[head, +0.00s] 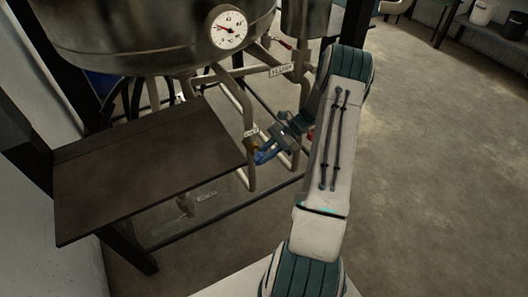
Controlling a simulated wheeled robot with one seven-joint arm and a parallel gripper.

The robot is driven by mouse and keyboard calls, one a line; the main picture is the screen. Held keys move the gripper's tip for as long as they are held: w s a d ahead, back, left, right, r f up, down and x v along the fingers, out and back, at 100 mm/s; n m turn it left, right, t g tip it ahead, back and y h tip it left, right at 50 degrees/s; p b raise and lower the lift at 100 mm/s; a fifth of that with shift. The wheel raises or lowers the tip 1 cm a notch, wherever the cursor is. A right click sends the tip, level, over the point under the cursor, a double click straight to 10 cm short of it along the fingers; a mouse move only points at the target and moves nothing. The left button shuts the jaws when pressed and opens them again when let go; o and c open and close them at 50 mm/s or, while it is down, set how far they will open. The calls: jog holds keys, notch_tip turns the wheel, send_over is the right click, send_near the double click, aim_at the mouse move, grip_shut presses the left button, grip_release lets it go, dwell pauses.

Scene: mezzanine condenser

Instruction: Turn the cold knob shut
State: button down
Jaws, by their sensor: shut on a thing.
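A blue knob (264,157), which I take to be the cold knob, sits on a pale vertical pipe (250,176) just right of the dark shelf. A brass-coloured fitting (250,146) shows beside it. A small white label (251,131) is just above, too small to read. My gripper (269,149) reaches in from the upper right and is shut on the blue knob. The fingers and wrist hide part of the knob, and its exact turn angle cannot be told.
A large metal vessel (150,30) with a round gauge (229,27) hangs above. A pipe labelled FLUSH (281,70) runs behind my arm. A bit of red (310,136) shows beside my arm. The dark shelf (140,170) fills the left. Open floor (440,170) lies right.

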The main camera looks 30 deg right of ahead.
jog(key=shift+d+f+y, duration=0.1)
jog(key=shift+y, duration=0.5)
jog(key=c, duration=1.2)
grip_release()
jog(key=shift+c, duration=0.2)
jog(key=p+v, duration=0.1)
jog(key=v, duration=1.2)
jog(key=shift+d, duration=0.4)
